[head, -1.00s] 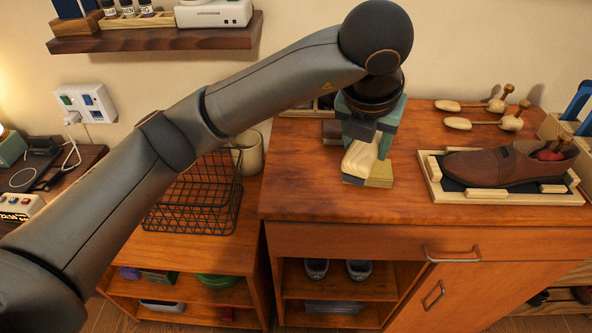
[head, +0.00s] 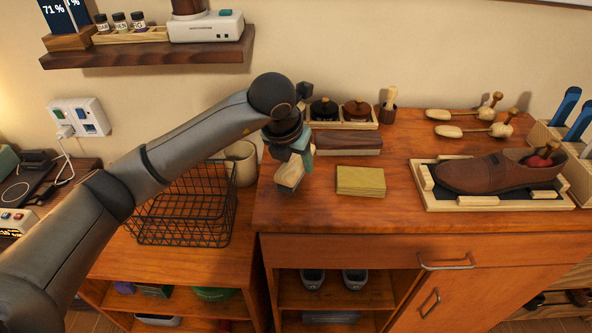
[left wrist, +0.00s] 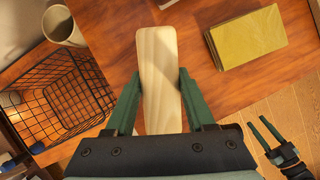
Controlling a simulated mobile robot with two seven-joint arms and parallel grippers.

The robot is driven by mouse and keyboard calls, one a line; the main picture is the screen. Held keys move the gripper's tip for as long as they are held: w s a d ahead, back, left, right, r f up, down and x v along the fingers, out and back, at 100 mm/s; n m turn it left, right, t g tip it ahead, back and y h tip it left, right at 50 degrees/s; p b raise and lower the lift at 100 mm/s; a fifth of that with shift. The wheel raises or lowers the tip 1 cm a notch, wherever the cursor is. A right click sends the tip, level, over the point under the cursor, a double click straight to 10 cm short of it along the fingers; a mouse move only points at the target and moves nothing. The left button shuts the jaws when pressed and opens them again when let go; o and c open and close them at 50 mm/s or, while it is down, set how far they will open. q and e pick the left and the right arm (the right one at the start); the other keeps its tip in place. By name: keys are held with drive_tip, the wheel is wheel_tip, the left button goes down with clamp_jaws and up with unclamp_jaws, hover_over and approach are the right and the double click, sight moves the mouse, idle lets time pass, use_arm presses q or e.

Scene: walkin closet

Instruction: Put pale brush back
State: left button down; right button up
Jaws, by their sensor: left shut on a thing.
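The pale brush (head: 289,178) is a light wooden block in my left gripper (head: 294,161), held over the left end of the wooden cabinet top. In the left wrist view the brush (left wrist: 160,65) lies between the two green fingers (left wrist: 157,85), which are shut on its sides; its grain runs lengthwise. Its underside is hidden there. I cannot tell whether it touches the top. My right gripper (left wrist: 268,133) shows at the lower right of the left wrist view, its two green fingers apart and empty.
A yellow block (head: 361,182) lies right of the brush. Behind it are a dark brown brush (head: 348,141) and a tray with two round tins (head: 340,124). A shoe (head: 495,173) sits on a framed mat at right. A wire basket (head: 185,215) stands lower left.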

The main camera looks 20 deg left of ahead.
use_arm(q)
drive_tip(key=shift+f, duration=1.45)
drive_tip(key=shift+f, duration=0.15)
drive_tip(key=shift+c, duration=1.3)
unclamp_jaws()
drive_tip(key=shift+r, duration=0.2)
drive_tip(key=v, duration=1.2)
